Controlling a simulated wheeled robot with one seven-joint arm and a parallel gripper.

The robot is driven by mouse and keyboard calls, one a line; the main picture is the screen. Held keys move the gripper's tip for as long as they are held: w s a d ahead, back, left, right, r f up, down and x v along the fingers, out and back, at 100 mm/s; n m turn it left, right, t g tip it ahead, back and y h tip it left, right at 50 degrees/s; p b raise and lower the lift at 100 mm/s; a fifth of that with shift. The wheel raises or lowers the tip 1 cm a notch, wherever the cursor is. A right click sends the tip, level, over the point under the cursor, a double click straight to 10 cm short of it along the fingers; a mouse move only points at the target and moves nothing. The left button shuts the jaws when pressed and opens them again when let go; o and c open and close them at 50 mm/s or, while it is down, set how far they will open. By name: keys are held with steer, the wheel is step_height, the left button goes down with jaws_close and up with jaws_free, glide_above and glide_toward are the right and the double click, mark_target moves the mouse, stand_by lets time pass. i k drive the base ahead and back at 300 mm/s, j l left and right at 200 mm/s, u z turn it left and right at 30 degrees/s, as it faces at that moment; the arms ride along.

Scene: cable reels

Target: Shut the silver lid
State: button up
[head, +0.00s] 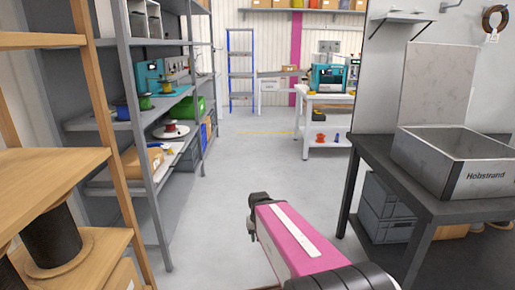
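A silver-grey box (455,178) marked "Hobstrand" sits on the dark table at the right. Its lid (438,85) stands upright at the box's back left side, so the box is open. My gripper (254,208) is at the end of my pink and white arm, low in the middle of the picture over the floor. It is well to the left of the box and apart from it. Its fingers are too small and turned away to tell whether they are open or shut.
The dark table (436,207) has grey crates (385,205) beneath it. Grey shelves (105,125) and a wooden rack (62,170) line the left. A white workbench (325,100) stands farther back. The grey floor (232,165) between is clear.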

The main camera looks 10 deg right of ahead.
mark_target(437, 79)
steer(key=i+j+z, duration=0.15)
steer(key=i+z, duration=0.15)
steer(key=i, duration=0.7)
steer(key=i+z, duration=0.2)
steer(key=z, duration=0.3)
steer(key=i+j+z, duration=0.2)
steer(key=z, duration=0.3)
steer(key=i+j+z, duration=0.15)
steer(key=z, duration=0.35)
steer(key=i+j+z, duration=0.1)
steer(key=j+z, duration=0.2)
steer(key=z, duration=0.2)
steer(key=j+z, duration=0.3)
steer(key=z, duration=0.2)
steer(key=j+z, duration=0.35)
steer(key=z, duration=0.15)
steer(key=i+j+z, duration=0.1)
steer(key=i+j, duration=0.15)
steer(key=j, duration=0.2)
steer(key=k+l, duration=0.25)
steer(key=l, duration=0.2)
steer(key=k+j, duration=0.1)
steer(key=j, duration=0.85)
